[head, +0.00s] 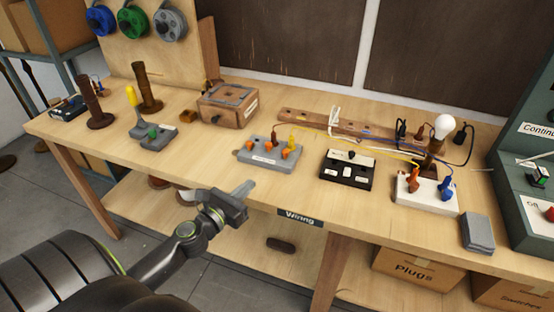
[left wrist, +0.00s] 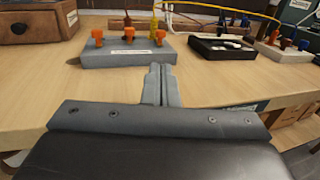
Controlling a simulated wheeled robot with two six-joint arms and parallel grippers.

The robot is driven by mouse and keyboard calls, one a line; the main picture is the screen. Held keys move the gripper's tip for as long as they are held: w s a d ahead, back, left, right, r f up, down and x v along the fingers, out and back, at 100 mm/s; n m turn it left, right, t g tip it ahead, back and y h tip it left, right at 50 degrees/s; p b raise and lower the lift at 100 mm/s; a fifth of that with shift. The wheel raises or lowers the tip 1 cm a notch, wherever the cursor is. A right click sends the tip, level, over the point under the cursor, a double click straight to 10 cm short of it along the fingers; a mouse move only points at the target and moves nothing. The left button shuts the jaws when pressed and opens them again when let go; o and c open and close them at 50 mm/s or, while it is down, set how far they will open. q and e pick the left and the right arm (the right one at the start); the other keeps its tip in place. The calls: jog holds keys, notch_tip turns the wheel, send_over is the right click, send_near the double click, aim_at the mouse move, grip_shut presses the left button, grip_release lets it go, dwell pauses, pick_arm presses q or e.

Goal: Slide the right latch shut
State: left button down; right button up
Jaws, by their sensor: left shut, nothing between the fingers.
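My left gripper (head: 247,187) is shut and empty at the table's front edge, in front of and below the grey block (head: 258,158). In the left wrist view, its closed fingers (left wrist: 160,72) point toward the same block (left wrist: 110,58), with a gap of bare table between. The block carries several orange pieces and a white label. A wooden box (head: 222,113) with a grey top panel and a round front knob stands behind it. No part is clearly readable as the right latch. My right gripper is not in view.
A black switch panel (head: 346,182) and a white block (head: 428,205) with a bulb and wires stand to the right. A grey box (head: 477,233) sits near the front edge. Wooden posts and a yellow-handled tool (head: 132,98) are left.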

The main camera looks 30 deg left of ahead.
pick_arm(q)
jog(key=p, duration=0.3)
send_near(279, 163)
jog(key=r, duration=0.3)
jog(key=shift+d+r, duration=0.15)
jog(key=shift+d, duration=0.05)
jog(key=w, duration=0.7)
jog(key=shift+d, duration=0.1)
jog(key=shift+w, duration=0.75)
jog(key=shift+w+a, duration=0.25)
jog(key=shift+w, duration=0.6)
jog(key=shift+s+d, duration=0.1)
